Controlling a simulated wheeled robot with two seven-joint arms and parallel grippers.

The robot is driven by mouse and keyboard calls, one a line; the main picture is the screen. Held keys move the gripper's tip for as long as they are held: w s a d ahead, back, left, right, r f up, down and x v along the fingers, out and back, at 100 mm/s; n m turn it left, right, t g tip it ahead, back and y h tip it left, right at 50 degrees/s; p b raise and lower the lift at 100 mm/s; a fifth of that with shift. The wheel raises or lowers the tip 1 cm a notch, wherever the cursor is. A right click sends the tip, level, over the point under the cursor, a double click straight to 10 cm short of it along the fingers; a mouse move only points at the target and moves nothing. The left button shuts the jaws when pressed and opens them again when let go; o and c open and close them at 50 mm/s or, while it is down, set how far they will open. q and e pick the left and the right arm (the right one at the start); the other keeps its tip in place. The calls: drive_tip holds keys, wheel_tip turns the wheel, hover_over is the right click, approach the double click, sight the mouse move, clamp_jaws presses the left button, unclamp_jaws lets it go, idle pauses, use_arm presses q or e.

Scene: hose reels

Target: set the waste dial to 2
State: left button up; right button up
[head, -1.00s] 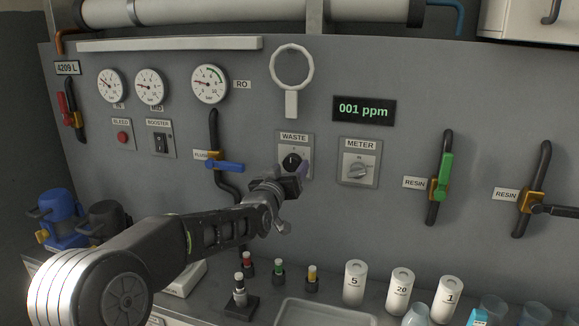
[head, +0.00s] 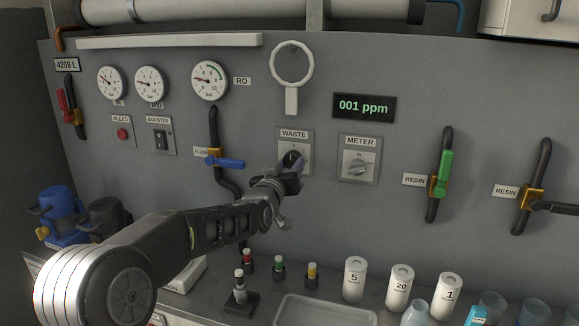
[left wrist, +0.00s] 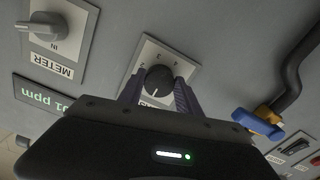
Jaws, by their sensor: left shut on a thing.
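The waste dial is a round black knob (left wrist: 158,80) on a pale square plate under the WASTE label (head: 294,134). In the left wrist view the plate appears upside down, with small digits around the knob. A light mark shows on the knob's face, but I cannot read surely which digit it faces. My left gripper (head: 293,163) is at the dial, one finger on each side of the knob, shut on it; the fingers also show in the left wrist view (left wrist: 158,92). In the head view the gripper hides most of the knob. My right gripper is not in view.
The METER dial (head: 359,166) is just right of the waste plate. A blue valve handle (head: 226,162) is to its left, and a green one (head: 445,172) farther right. Below, the counter holds small bottles, a tray (head: 318,312) and white canisters (head: 400,288).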

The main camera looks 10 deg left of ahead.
use_arm(q)
clamp_jaws()
drive_tip(key=shift+f+m, duration=0.1)
drive_tip(key=shift+m, duration=0.2)
drive_tip(key=m+b, duration=0.2)
drive_tip(key=m, duration=0.1)
drive_tip(key=m+b, duration=0.2)
drive_tip(key=m, duration=0.1)
drive_tip(key=shift+a+m, duration=0.1)
drive_tip(key=shift+m, duration=0.3)
drive_tip(key=m+b, duration=0.2)
drive_tip(key=m, duration=0.1)
drive_tip(key=shift+m, duration=0.3)
drive_tip(key=m+b, duration=0.4)
drive_tip(key=m, duration=0.2)
drive_tip(key=shift+a+b, duration=0.15)
drive_tip(key=shift+b, duration=0.15)
drive_tip(key=shift+r+m+b, duration=0.2)
drive_tip(key=shift+m+b, duration=0.7)
drive_tip(key=shift+m, duration=0.5)
